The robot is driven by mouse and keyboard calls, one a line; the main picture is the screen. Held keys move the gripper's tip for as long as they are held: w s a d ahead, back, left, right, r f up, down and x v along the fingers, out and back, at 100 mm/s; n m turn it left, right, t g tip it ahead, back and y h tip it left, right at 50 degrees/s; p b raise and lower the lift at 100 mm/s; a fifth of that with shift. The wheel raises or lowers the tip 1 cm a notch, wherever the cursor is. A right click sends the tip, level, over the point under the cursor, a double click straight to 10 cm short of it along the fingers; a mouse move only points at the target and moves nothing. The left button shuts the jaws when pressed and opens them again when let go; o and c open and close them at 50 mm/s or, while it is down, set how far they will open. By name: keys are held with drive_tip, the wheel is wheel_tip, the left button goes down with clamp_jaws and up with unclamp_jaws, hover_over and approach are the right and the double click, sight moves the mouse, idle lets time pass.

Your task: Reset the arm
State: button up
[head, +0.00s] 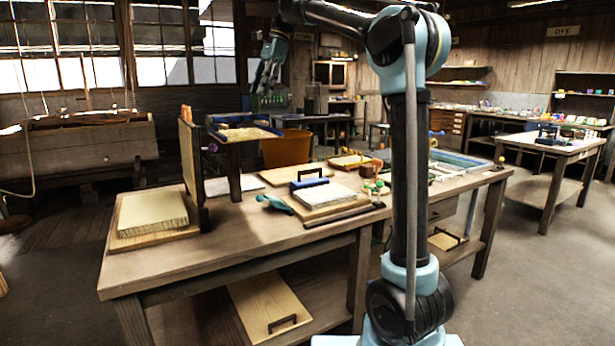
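My arm (408,160) rises upright in front of the workbench, at the right of centre in the head view. It bends at the top and reaches left, with its upper part partly cut off by the top edge of the picture. My gripper (266,78) hangs pointing down, high above the back of the bench. Its fingers look parted, and I see nothing between them. It touches nothing that I can see.
The wooden workbench (240,240) holds a pale stack (152,210), an upright board (190,165), a blue-handled tool (309,181), a teal tool (274,204) and a white stack (325,195). An orange bin (287,150) stands behind. Open floor lies at the right.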

drive_tip(key=s+d+f+n+t, duration=0.1)
drive_tip(key=s+d+f+n, duration=0.1)
drive_tip(key=s+d+f, duration=0.35)
drive_tip(key=s+d+f+n+t+h, duration=0.1)
drive_tip(key=s+d+f+n, duration=0.15)
drive_tip(key=d+f, duration=0.55)
drive_tip(key=s+d+f+n+t, duration=0.1)
drive_tip(key=s+d+f, duration=0.3)
drive_tip(key=d, duration=0.5)
drive_tip(key=s+d+f+n+h, duration=0.1)
drive_tip(key=s+d+f, duration=0.3)
drive_tip(key=f, duration=0.5)
drive_tip(key=s+d+f+n+h, duration=0.1)
drive_tip(key=s+d+f+n, duration=0.1)
drive_tip(key=s+d+f, duration=0.3)
drive_tip(key=s+d+f+n+t, duration=0.1)
drive_tip(key=s+d+f+n, duration=0.1)
drive_tip(key=s+d+f, duration=0.3)
drive_tip(key=s+f, duration=0.4)
drive_tip(key=f, duration=0.6)
drive_tip(key=shift+n+h, duration=0.35)
drive_tip(key=shift+h, duration=0.05)
drive_tip(key=shift+s+f, duration=0.1)
